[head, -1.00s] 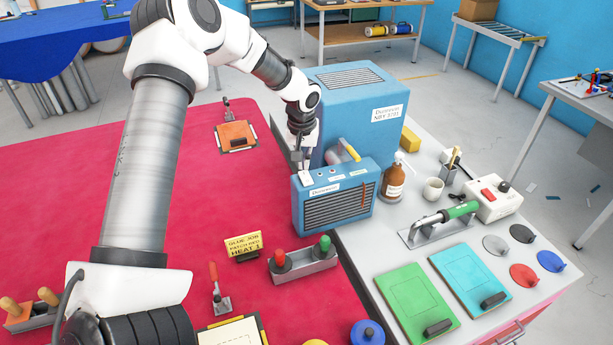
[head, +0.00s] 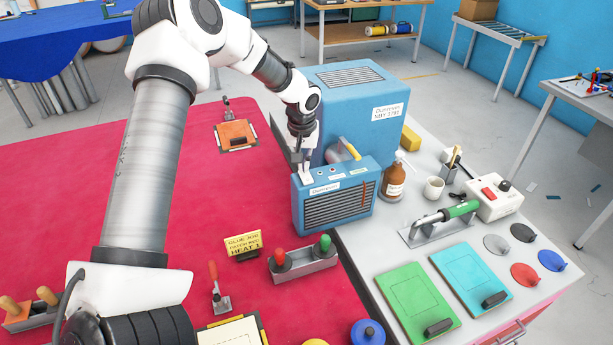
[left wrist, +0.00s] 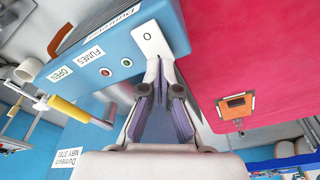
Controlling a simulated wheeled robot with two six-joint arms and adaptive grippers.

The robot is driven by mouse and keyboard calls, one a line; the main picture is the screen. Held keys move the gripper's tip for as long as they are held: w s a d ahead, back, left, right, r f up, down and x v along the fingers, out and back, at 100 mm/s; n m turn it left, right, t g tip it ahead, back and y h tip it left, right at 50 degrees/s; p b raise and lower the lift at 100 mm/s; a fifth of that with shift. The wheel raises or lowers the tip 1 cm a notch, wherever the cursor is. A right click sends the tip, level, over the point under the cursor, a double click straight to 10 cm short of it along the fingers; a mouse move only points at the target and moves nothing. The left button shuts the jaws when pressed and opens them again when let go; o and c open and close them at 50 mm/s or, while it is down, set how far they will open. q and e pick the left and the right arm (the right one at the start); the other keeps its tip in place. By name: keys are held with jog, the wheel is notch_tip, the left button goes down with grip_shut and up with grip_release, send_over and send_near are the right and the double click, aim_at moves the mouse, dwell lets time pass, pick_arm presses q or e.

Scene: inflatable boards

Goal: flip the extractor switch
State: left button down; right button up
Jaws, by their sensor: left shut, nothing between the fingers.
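The extractor (head: 335,205) is a blue box with a dark front grille, standing at the edge between the red mat and the grey bench. On its top left corner is a white switch plate (head: 307,179). The left wrist view shows this plate (left wrist: 150,38) with a "0" mark; the fingers hide its near end, so I cannot see the switch lever. My left gripper (head: 304,168) points down at the plate, shut and empty. Its fingertips (left wrist: 160,68) are at the plate's edge; I cannot tell whether they touch. My right gripper is not in view.
A yellow-handled part (head: 349,149) rises behind the extractor's top. A larger blue cabinet (head: 345,100) stands behind it. A brown bottle (head: 393,182) and white cup (head: 433,188) stand to the right. Red and green knobs (head: 303,260) are in front.

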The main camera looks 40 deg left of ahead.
aim_at(303, 172)
pick_arm(q)
jog(key=shift+f+b, duration=0.3)
jog(key=shift+f, duration=0.4)
notch_tip(303, 172, up, 7)
jog(key=p, duration=0.6)
jog(key=shift+r, duration=0.1)
dwell(0.4)
